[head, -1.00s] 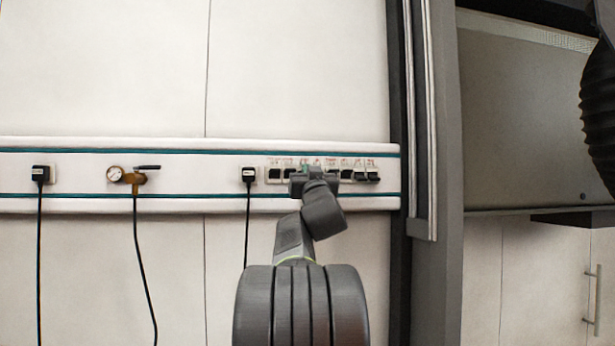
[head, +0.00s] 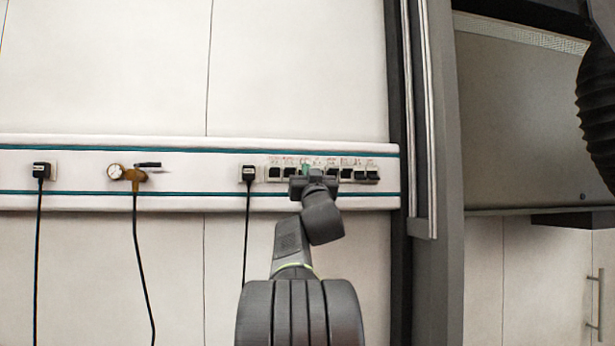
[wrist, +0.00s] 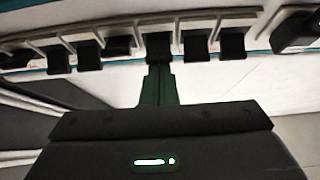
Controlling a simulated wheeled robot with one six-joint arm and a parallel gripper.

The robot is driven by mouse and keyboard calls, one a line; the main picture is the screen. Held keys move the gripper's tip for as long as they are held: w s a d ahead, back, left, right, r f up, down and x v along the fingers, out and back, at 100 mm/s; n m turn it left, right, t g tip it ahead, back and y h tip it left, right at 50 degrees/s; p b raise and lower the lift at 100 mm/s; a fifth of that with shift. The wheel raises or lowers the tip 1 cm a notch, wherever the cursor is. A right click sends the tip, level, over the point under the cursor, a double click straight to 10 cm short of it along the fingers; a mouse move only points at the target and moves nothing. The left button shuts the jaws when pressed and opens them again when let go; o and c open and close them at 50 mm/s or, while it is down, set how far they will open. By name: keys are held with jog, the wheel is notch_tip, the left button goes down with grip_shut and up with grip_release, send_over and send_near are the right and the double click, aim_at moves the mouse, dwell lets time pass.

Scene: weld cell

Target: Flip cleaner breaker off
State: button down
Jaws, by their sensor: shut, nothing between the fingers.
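A row of breakers with black toggles (head: 274,173) runs along the white wall rail, with small labels above that are too small to read. I cannot tell which one is the cleaner breaker. My gripper (head: 307,172) is in front of the middle of the row and hides some toggles. In the wrist view, my gripper (wrist: 159,84) is shut and empty, its fingertips at the lower end of a middle black toggle (wrist: 159,48). Whether they touch cannot be told. Other toggles, such as one at the right (wrist: 232,44), hang on both sides; one left of the middle (wrist: 118,44) looks set differently.
A black plug with a cable (head: 248,174) sits just left of the row, another plug (head: 41,171) far left. A gauge with a brass valve (head: 128,174) is between them. A dark upright post (head: 427,180) and a ribbed black hose (head: 597,115) stand right.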

jog(key=shift+w+f+t+y+b, duration=0.1)
jog(key=shift+f+t+b, duration=0.3)
jog(key=shift+b, duration=0.6)
jog(key=shift+s+f+t+y+b, duration=0.1)
jog(key=shift+f+t+b, duration=0.1)
jog(key=shift+t+b, duration=0.6)
jog(key=shift+w+f+t+y+b, duration=0.1)
jog(key=shift+f+t+b, duration=0.2)
jog(key=shift+b, duration=0.85)
jog(key=shift+r, duration=0.2)
jog(key=s+d+f+b, duration=0.1)
jog(key=s+f, duration=0.4)
jog(key=s, duration=0.3)
jog(key=shift+d, duration=0.3)
jog(key=shift+p+x, duration=0.55)
jog(key=shift+x, duration=2.2)
jog(key=shift+s+r, duration=0.2)
